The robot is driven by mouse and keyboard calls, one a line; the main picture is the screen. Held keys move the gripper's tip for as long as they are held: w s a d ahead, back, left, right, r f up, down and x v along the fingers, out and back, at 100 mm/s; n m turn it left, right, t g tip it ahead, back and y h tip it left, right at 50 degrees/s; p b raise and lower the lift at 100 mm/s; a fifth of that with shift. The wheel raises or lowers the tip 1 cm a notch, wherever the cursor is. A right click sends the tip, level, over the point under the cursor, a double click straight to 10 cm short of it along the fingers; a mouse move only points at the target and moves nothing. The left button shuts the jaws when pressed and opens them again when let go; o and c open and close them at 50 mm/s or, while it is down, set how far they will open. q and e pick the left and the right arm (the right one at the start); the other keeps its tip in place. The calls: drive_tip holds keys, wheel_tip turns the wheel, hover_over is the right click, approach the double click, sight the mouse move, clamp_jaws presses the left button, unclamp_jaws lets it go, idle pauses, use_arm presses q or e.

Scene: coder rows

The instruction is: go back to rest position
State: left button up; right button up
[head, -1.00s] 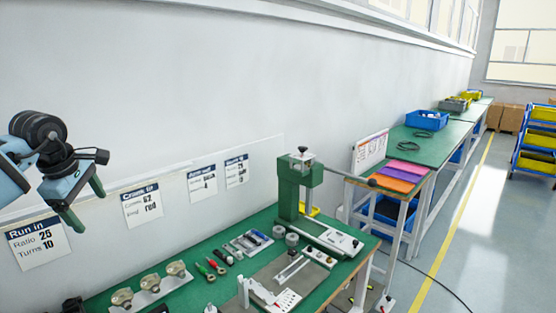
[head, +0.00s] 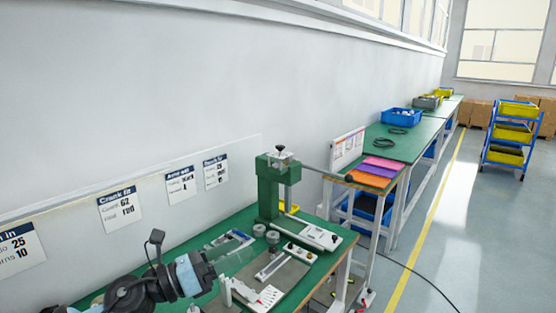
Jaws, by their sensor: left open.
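My left gripper (head: 208,270) is low at the left in the head view, over the near left part of the green workbench (head: 92,301). My dark wrist and pale blue link are beside it. The jaws are open, and no held thing shows in them. The fingertips are hard to make out against the bench. My right gripper is not in view.
A green press (head: 268,188) stands on the workbench. A tool tray (head: 230,241) and a white fixture (head: 262,297) lie close to my left gripper. Wall cards (head: 120,208) hang behind. Farther right are a blue bin (head: 401,117), a cart (head: 511,140) and open floor.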

use_arm(q)
drive_tip(key=s+a+f+n+t+y, duration=0.2)
drive_tip(key=s+a+f+n+y, duration=0.15)
drive_tip(key=f+n+y, duration=0.45)
drive_tip(key=s+a+f+n+t+y, duration=0.1)
drive_tip(key=s+a+f+n+y, duration=0.2)
drive_tip(key=n, duration=1)
drive_tip(key=s+a+f+n+t+y, duration=0.2)
drive_tip(key=a+f+n+y, duration=0.35)
drive_tip(key=n, duration=0.45)
drive_tip(key=s+a+f+n+g, duration=0.1)
drive_tip(key=s+f+n+g, duration=0.5)
drive_tip(key=s, duration=0.8)
drive_tip(key=s+a+f+n+g, duration=0.1)
drive_tip(key=s+f+n+g, duration=0.3)
drive_tip(key=s+f+g, duration=0.7)
wheel_tip(320, 180, down, 10)
drive_tip(key=w+d+t+h+b, duration=0.1)
drive_tip(key=d+t+b, duration=0.1)
drive_tip(key=t, duration=0.8)
drive_tip(key=shift+d+m+t, duration=0.3)
drive_tip(key=shift+d, duration=0.05)
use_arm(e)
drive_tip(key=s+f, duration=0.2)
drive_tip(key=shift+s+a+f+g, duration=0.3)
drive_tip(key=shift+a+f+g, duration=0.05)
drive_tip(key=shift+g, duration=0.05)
